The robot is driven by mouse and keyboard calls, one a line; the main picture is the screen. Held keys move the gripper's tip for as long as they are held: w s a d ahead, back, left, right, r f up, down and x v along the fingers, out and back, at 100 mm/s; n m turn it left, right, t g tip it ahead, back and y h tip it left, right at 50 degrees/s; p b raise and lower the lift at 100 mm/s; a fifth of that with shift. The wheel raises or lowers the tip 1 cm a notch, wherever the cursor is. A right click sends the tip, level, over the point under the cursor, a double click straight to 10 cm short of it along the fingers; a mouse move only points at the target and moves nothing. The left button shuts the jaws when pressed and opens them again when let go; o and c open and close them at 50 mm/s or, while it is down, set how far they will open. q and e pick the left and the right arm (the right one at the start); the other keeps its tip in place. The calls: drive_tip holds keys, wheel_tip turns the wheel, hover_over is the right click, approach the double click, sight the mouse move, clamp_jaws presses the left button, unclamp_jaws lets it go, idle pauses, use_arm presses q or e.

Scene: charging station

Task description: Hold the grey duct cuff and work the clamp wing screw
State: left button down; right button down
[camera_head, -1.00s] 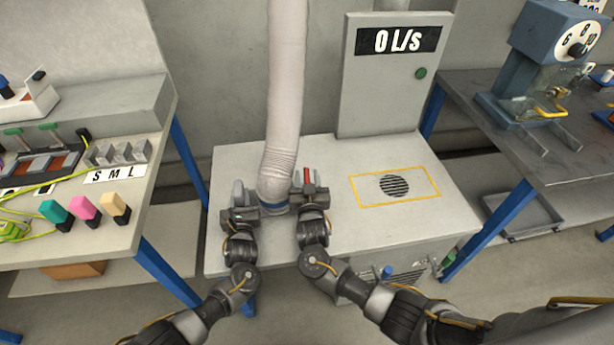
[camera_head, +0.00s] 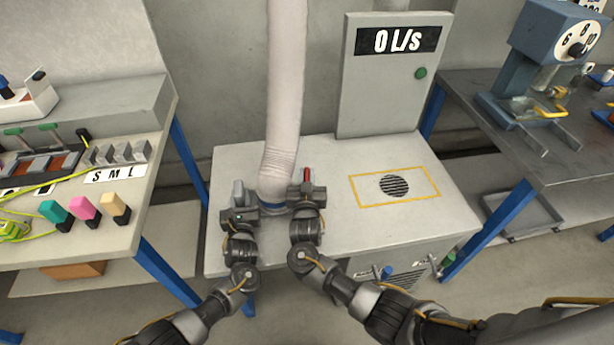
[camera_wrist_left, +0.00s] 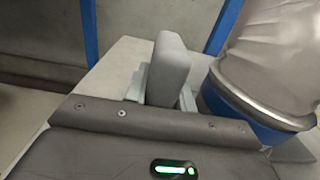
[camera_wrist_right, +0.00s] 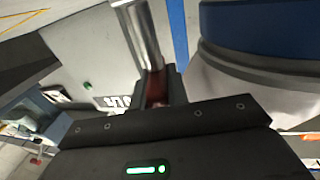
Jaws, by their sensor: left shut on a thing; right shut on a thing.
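The pale duct (camera_head: 285,90) hangs down to the bench top, with a blue band (camera_head: 272,208) around its lower end. My left gripper (camera_head: 239,207) is left of the duct end, shut on an upright grey block, which I take as part of the grey duct cuff (camera_wrist_left: 170,70). My right gripper (camera_head: 306,187) is right of the duct end, shut on a red piece, which I take as the clamp wing screw (camera_head: 307,174). In the right wrist view the red screw (camera_wrist_right: 156,88) sits between the fingers, below a shiny metal cylinder (camera_wrist_right: 138,30). The clamp itself is mostly hidden by the grippers.
A round grille (camera_head: 394,185) in a yellow outline lies right on the bench top. A grey panel (camera_head: 385,100) reading 0 L/s stands behind it. A cluttered table (camera_head: 150,190) is at left and a dark workbench (camera_head: 560,150) at right. The bench around the grille is clear.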

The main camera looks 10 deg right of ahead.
drive_tip(key=shift+h, duration=0.4)
drive_tip(key=c, duration=1.4)
unclamp_jaws()
drive_tip(key=shift+o, duration=0.2)
drive_tip(key=shift+s, duration=0.1)
drive_tip(key=v, duration=1.2)
drive_tip(key=shift+r, duration=0.2)
